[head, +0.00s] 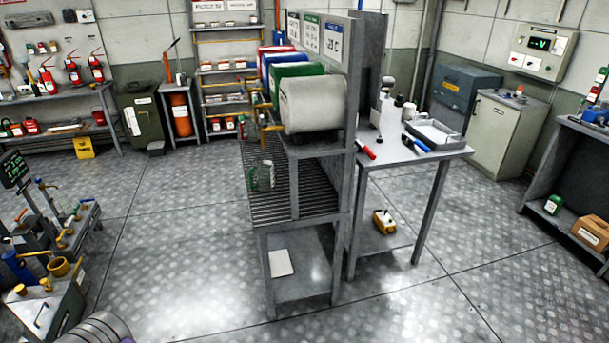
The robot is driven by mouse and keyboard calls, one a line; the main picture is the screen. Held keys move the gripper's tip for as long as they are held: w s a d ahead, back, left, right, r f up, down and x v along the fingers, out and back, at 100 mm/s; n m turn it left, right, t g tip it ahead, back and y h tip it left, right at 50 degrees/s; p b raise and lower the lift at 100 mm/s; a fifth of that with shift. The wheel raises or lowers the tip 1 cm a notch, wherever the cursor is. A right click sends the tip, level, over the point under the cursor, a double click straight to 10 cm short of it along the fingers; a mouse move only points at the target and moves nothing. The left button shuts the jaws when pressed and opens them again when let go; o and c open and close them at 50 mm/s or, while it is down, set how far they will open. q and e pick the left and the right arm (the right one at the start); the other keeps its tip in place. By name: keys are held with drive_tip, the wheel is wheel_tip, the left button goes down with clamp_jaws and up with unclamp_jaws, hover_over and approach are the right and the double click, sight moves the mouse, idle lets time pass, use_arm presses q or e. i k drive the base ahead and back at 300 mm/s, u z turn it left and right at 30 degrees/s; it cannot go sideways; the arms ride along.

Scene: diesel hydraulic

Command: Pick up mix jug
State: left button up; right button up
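A small pale, see-through jug with green on it (262,176) stands on the slatted grey shelf (300,205) of the drum rack, below the taps. It looks like the mix jug, but it is small and I cannot read any label on it. Neither of my grippers shows in the head view, so I cannot see whether they are open or shut. The rack stands some way ahead of me across the floor.
Several drums, a white one (312,104) nearest, lie above the shelf. A grey workbench (400,152) adjoins the rack's right side. Pump equipment (50,308) stands at lower left. The chequered floor (185,240) between is clear.

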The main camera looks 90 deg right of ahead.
sight(264, 166)
drive_tip(key=z, duration=2.7)
drive_tip(key=i, duration=0.25)
